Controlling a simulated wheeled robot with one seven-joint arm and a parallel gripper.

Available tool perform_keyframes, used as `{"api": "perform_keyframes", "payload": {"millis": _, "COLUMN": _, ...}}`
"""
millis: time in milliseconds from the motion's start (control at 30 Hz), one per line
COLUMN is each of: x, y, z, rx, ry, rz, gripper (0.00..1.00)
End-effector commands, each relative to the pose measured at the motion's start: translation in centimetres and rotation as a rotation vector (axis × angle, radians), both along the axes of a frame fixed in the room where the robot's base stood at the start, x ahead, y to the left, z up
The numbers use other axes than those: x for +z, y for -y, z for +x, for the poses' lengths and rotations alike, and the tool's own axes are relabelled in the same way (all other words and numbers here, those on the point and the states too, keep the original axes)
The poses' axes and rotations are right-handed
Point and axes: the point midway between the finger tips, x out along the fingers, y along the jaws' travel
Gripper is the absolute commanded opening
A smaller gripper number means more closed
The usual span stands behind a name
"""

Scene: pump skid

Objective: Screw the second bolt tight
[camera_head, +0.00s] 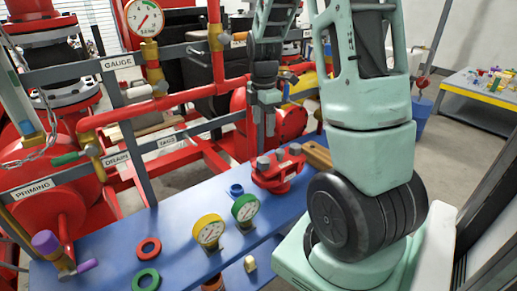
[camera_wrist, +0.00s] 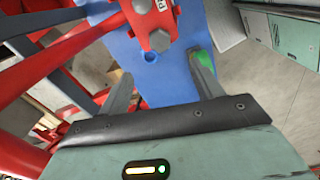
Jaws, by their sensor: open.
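The red flanged part (camera_head: 280,175) sits on the blue bench, with grey hex bolt heads on top. In the wrist view the red part (camera_wrist: 146,28) is at the top, with one grey bolt (camera_wrist: 160,41) at its near end and another bolt (camera_wrist: 141,5) farther up. In the head view, one bolt (camera_head: 263,163) is on the left and another (camera_head: 295,149) on the right. My gripper (camera_head: 265,125) points down above the red part, apart from it. In the wrist view my gripper (camera_wrist: 162,80) has its two fingers spread and nothing between them. Bolt seating depth cannot be told.
The blue bench (camera_head: 185,215) also holds a yellow gauge (camera_head: 209,231), a green gauge (camera_head: 245,208), a red ring (camera_head: 148,248), a green ring (camera_head: 146,278) and a small blue piece (camera_head: 235,190). Red pipework (camera_head: 160,112) and grey labelled rails stand close behind.

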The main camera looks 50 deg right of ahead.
Motion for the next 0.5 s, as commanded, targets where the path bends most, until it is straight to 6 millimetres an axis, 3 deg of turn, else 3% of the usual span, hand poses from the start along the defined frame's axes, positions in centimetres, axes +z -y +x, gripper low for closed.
{"api": "perform_keyframes", "payload": {"millis": 500, "x": -9.9, "y": -0.1, "z": -0.1, "rx": 0.001, "ry": -0.005, "rz": 0.003, "gripper": 0.66}}
